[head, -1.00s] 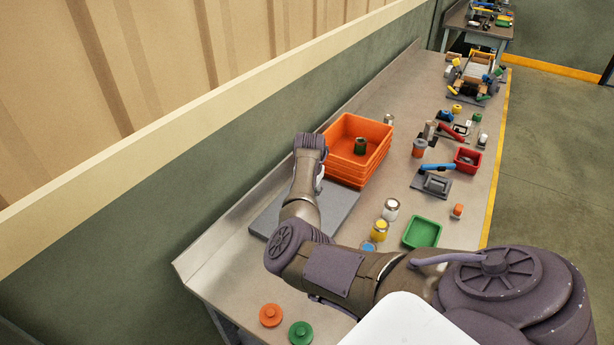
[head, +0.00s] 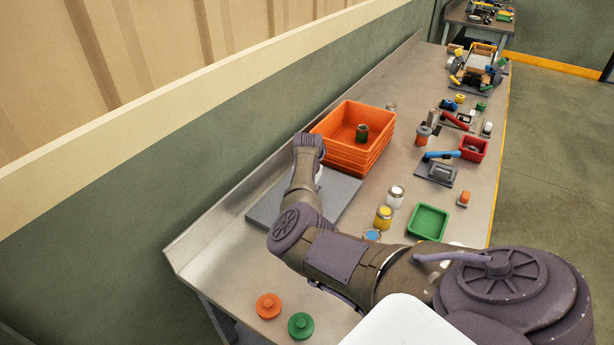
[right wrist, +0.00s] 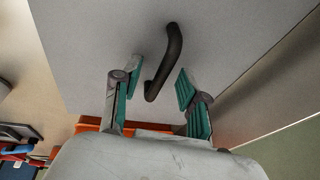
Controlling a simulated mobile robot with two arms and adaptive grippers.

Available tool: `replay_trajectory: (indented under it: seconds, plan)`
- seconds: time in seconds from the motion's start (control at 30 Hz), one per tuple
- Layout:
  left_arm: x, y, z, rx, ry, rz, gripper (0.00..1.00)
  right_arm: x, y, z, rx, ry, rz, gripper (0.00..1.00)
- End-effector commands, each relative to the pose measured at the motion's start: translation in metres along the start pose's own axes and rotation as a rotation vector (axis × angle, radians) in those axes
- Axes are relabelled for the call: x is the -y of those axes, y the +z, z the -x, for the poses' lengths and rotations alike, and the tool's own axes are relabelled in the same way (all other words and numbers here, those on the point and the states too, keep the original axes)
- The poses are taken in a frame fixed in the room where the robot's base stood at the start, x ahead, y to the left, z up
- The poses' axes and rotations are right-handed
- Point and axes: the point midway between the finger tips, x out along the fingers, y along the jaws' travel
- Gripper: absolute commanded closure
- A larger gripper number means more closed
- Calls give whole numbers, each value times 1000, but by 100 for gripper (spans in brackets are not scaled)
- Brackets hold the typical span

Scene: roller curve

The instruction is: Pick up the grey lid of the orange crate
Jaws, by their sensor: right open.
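The grey lid (head: 343,205) lies flat on the bench in front of the orange crate (head: 375,163), partly hidden by my right arm. In the right wrist view the lid (right wrist: 90,40) fills most of the picture, with a dark curved handle (right wrist: 172,50) on it. My right gripper (right wrist: 158,76) is open, with its two teal-padded fingers apart and the near part of the handle showing between them. Whether the pads touch it I cannot tell. In the head view its fingers are hidden behind my wrist. The crate is open and holds a green can (head: 362,131). My left gripper is not in view.
A low wall (head: 150,210) runs along the bench's left side. Right of the lid stand a yellow-banded jar (head: 383,217), a white jar (head: 396,197) and a green tray (head: 429,222). Orange (head: 268,305) and green (head: 301,325) knobbed pieces lie at the near end.

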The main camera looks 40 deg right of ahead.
Motion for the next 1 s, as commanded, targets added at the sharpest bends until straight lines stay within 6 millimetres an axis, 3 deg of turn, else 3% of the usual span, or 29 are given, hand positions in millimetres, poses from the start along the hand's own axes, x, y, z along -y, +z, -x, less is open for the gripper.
replay_trajectory:
  seconds: [0.07, 0.33, 0.83, 1.0]
  plan:
    - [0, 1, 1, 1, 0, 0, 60, 0, 0, 1, 0, 0, 0, 57]
    - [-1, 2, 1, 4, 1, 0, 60, 0, 0, 1, 0, 0, 0, 100]
    - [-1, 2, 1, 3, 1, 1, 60, 0, 0, 1, -1, 0, 1, 100]
    - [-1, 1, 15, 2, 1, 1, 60, 2, -4, 15, -2, 0, 1, 100]
